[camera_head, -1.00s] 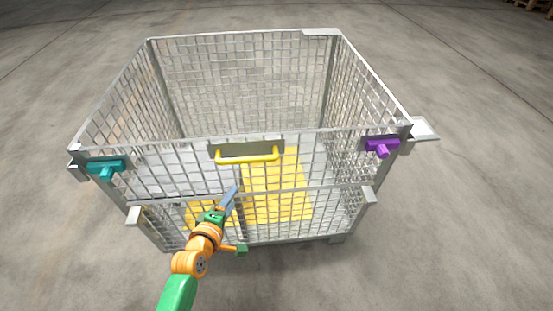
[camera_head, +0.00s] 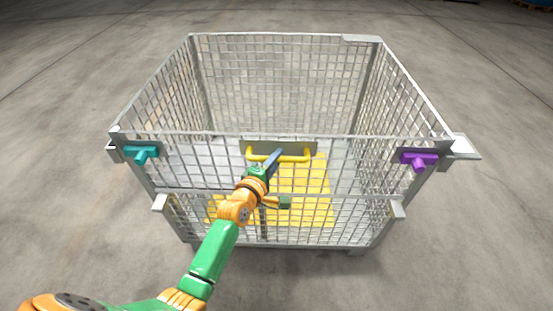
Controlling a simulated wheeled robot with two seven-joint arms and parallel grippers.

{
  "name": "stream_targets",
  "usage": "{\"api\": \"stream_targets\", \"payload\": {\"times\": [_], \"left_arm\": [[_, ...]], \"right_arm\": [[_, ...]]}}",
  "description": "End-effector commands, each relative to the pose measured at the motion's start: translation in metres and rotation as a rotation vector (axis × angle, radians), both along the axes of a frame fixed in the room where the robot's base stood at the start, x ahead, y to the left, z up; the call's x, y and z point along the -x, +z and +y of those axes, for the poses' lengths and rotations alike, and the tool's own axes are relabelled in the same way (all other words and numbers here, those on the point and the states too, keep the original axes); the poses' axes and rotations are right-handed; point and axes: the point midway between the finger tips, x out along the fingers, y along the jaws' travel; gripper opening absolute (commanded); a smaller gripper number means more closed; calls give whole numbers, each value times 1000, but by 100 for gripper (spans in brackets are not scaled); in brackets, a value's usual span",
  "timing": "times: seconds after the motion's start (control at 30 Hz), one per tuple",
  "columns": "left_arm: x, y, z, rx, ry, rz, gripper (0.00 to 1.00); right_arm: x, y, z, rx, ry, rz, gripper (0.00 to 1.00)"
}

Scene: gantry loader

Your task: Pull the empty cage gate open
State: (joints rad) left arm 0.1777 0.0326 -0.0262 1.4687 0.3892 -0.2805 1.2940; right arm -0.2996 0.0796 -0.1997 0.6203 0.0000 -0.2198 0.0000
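The wire-mesh cage (camera_head: 380,90) stands ahead with nothing standing in it. Its front gate (camera_head: 330,215) is upright and closed. A yellow bar handle (camera_head: 296,159) sits on a grey plate at the gate's top middle. A teal latch (camera_head: 141,152) is at the gate's left end, a purple latch (camera_head: 418,160) at its right end. My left gripper (camera_head: 275,160) reaches up to the left half of the handle and overlaps it in the picture. Its fingers show edge-on, so I cannot tell their gap or whether they touch the bar. My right gripper is not in view.
A yellow patch (camera_head: 315,190) lies on the cage floor, seen through the mesh. The concrete floor (camera_head: 480,230) around the cage is clear. Something stands far off at the top right edge.

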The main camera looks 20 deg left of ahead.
Motion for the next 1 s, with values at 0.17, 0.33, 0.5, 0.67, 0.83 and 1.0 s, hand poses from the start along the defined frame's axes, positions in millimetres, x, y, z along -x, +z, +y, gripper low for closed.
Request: {"api": "stream_targets", "payload": {"times": [0.17, 0.33, 0.5, 0.67, 0.83, 1.0], "left_arm": [[0, 0, 0, 0, 0, -1, 0], [0, 0, 0, -1, 0, -1, 0], [0, 0, 0, -1, 0, 0, 0], [0, 0, 0, -1, 0, 0, 0], [0, 0, 0, -1, 0, 0, 0], [0, 0, 0, -1, 0, 0, 0]], "right_arm": [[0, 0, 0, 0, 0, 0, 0], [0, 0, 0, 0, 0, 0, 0], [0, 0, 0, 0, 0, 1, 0], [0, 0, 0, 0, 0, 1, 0], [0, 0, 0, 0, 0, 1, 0], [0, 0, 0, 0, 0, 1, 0]]}}
